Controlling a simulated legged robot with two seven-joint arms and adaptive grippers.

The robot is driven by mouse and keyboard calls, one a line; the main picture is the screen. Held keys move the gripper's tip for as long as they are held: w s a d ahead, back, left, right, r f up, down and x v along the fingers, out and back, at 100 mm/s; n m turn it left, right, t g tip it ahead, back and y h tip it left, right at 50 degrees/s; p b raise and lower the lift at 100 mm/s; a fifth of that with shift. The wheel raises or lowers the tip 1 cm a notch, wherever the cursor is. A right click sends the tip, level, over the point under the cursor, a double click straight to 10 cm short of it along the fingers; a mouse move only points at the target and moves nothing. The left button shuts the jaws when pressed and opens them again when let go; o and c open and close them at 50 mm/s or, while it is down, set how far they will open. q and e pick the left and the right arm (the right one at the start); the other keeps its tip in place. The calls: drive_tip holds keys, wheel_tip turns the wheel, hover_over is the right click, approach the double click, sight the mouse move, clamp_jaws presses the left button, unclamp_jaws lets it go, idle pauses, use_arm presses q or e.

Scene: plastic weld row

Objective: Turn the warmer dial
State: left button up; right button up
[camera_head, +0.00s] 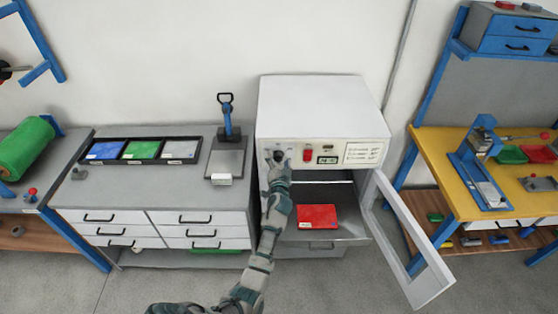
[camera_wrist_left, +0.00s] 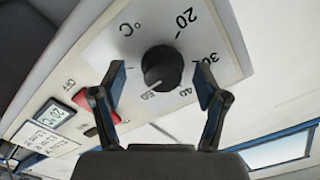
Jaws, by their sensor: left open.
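The warmer (camera_head: 310,110) is a white cabinet with a control panel on its front and its door (camera_head: 415,245) swung open to the right. A red packet (camera_head: 317,217) lies inside on the shelf. The black dial (camera_wrist_left: 162,68) sits on a white scale plate marked in °C, with its pointer near the 50 or 60 mark. My left gripper (camera_head: 278,165) is at the panel in front of the dial. In the left wrist view the gripper (camera_wrist_left: 160,85) is open, with one finger on each side of the dial and visible gaps. My right gripper is not in view.
A red switch (camera_head: 308,155) and a small display (camera_head: 327,160) sit right of the dial. A grey bench with a press (camera_head: 228,135) and coloured trays (camera_head: 142,150) stands left. A yellow bench (camera_head: 455,170) stands right, beyond the open door.

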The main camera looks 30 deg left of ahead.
use_arm(q)
drive_tip(key=shift+a, duration=0.1)
drive_tip(key=c, duration=1.2)
drive_tip(key=shift+o, duration=0.2)
drive_tip(key=n+b, duration=0.3)
drive_tip(key=shift+f, duration=0.35)
drive_tip(key=n, duration=0.1)
drive_tip(key=n+b, duration=0.1)
drive_tip(key=shift+r+n, duration=0.25)
drive_tip(key=shift+n, duration=0.05)
drive_tip(key=shift+r, duration=0.1)
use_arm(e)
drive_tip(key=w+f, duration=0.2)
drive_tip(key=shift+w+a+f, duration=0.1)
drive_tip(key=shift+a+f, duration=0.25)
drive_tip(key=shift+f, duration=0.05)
use_arm(q)
drive_tip(key=o, duration=1.2)
drive_tip(key=shift+c, duration=0.2)
